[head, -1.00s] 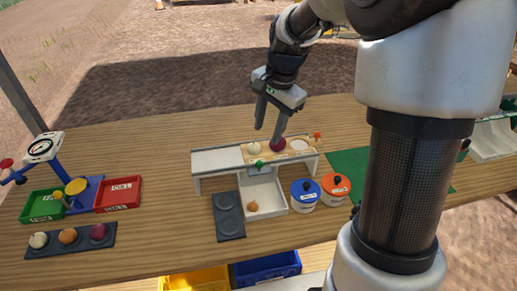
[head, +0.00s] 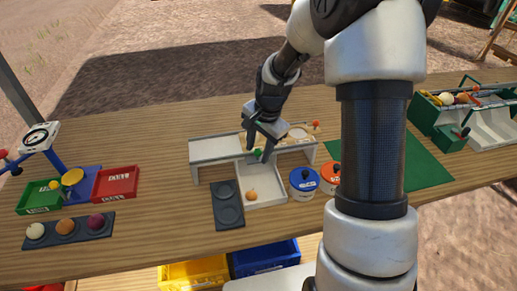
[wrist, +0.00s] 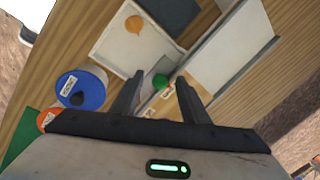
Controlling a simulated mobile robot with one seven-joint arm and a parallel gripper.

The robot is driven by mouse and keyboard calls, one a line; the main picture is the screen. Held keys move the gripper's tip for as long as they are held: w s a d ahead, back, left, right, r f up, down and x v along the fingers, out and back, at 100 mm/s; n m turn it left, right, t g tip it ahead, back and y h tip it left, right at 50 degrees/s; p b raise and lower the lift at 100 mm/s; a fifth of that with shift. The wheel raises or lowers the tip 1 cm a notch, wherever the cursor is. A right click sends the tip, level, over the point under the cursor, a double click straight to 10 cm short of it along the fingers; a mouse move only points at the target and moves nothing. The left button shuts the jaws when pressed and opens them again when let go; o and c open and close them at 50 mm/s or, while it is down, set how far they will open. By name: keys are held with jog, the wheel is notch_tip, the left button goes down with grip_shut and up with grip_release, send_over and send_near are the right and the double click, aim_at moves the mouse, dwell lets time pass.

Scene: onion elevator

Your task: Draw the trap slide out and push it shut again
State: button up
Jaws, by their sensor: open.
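A low white bench (head: 215,149) stands on the table with a tan section at its right half. An open white tray (head: 274,188) in front of the bench holds a small orange onion (head: 251,195). My gripper hides part of the tan section.
Blue-lidded (head: 304,180) and orange-lidded (head: 330,171) pots stand right of the tray. A dark two-dish plate (head: 228,204) lies left of it. An orange knob (head: 316,125) is at the bench's right end. Green (head: 39,197) and red (head: 116,183) bins are far left.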

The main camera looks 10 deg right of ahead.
grip_shut()
jog(key=s, duration=0.8)
jog(key=shift+s, duration=0.15)
dwell(0.8)
jog(key=shift+s, duration=0.15)
dwell(1.2)
